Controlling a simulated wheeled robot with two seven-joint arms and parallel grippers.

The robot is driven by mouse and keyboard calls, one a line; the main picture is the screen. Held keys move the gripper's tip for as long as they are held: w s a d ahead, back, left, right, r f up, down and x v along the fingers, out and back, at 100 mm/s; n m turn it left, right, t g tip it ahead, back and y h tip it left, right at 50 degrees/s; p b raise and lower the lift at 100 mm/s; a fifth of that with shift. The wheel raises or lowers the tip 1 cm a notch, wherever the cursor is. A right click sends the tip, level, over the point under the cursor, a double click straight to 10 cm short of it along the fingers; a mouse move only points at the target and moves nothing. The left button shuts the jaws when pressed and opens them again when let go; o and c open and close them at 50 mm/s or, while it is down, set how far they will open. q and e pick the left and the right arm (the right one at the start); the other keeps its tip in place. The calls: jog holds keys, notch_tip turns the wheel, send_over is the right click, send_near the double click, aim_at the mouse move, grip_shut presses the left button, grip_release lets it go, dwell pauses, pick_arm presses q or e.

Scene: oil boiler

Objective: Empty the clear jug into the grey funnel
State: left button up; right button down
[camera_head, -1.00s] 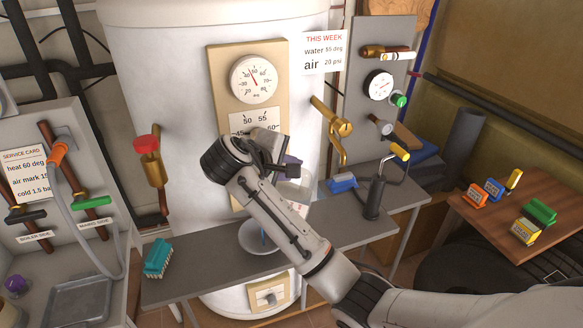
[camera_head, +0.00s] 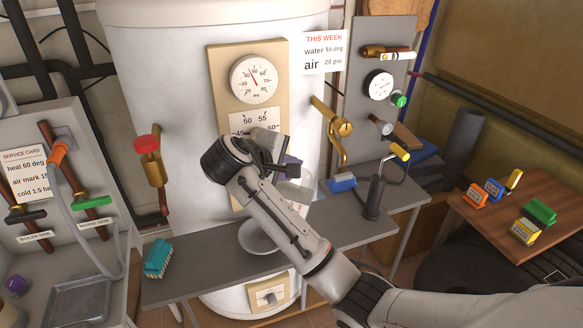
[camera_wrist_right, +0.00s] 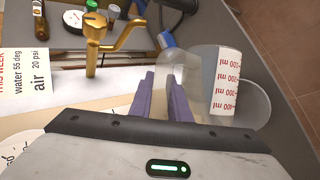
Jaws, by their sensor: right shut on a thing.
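My right gripper (camera_head: 288,165) is in front of the boiler, above the grey bench, and partly hidden by its own wrist. In the right wrist view its purple fingers (camera_wrist_right: 165,98) are shut on the clear jug (camera_wrist_right: 192,72). The jug has a white scale with red ml marks and looks tipped over. The jug (camera_head: 296,186) shows only partly in the head view, behind my arm. The grey funnel (camera_head: 256,237) is below the jug, partly covered by my forearm; its rim also shows beside the jug in the wrist view (camera_wrist_right: 258,100). No liquid stream is visible now. My left gripper is not in view.
A teal brush (camera_head: 158,258) lies left of the funnel on the bench. A brass lever valve (camera_head: 338,130) projects from the boiler near the jug.

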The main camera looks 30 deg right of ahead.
jog(key=shift+w+a, duration=0.1)
jog(key=shift+w+a+h, duration=0.15)
jog(key=shift+w+h, duration=0.05)
jog(key=shift+h, duration=0.1)
jog(key=shift+a, duration=0.1)
dwell(1.3)
jog(key=shift+w+a+n+g, duration=0.2)
jog(key=shift+w+n+g, duration=0.05)
jog(key=shift+n+g, duration=0.15)
jog(key=shift+w+a+h, duration=0.1)
jog(key=shift+w+h, duration=0.05)
jog(key=shift+h, duration=0.15)
dwell(0.6)
jog(key=shift+w+a, duration=0.15)
dwell(0.6)
jog(key=shift+s+d+m+t+y, duration=0.3)
jog(key=shift+s+d+t+y, duration=0.15)
jog(key=shift+s+d, duration=0.3)
jog(key=shift+w, duration=0.1)
